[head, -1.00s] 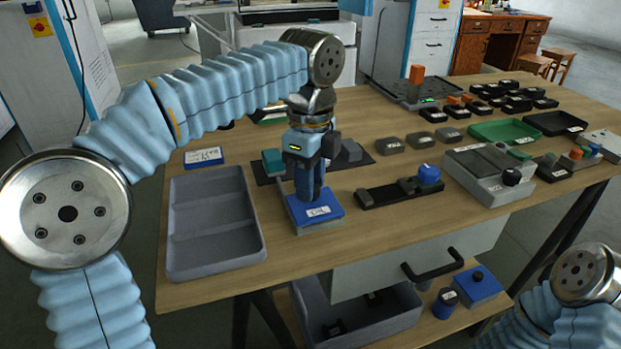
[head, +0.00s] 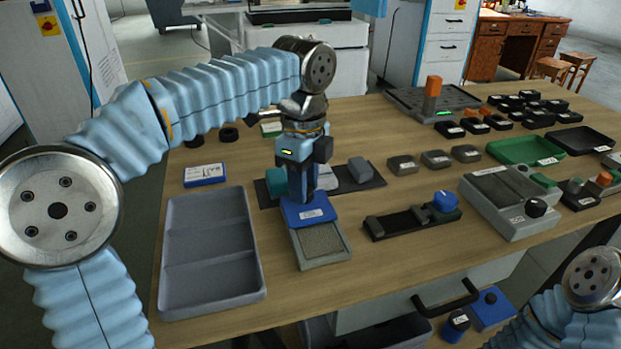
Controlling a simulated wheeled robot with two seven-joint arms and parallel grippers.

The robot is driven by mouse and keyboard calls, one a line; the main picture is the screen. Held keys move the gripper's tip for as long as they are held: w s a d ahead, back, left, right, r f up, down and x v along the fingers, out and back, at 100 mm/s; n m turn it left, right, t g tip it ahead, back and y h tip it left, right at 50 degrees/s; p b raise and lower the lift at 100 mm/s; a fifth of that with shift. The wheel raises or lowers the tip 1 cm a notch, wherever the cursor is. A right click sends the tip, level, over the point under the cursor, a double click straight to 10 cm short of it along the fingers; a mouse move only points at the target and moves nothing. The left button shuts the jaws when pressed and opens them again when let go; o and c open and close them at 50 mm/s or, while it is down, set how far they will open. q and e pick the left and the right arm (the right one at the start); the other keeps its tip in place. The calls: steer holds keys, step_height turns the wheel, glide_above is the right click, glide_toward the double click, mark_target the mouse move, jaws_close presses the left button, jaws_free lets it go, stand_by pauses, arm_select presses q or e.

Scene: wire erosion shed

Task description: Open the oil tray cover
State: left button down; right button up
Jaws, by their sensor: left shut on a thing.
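The oil tray is a small grey box (head: 322,247) on the wooden table, near its front middle. Its blue cover (head: 306,213) carries a white label and sits over the far part of the tray. The near part of the tray is uncovered and shows a speckled grey-brown inside. My left gripper (head: 302,198) points down onto the cover and is shut on it; its fingertips are partly hidden. My right gripper is out of view; only part of my right arm shows at the lower right corner.
A grey compartment tray (head: 208,308) stands just left of the oil tray. A black rail fixture with a blue knob (head: 445,201) lies to the right. A dark mat (head: 372,180) with blocks lies behind. A drawer handle (head: 445,300) juts out below the front edge.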

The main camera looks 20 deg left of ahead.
arm_select(q)
steer(key=c, duration=0.8)
jaws_free()
steer(key=shift+r+p, duration=0.75)
steer(key=shift+r, duration=6.2)
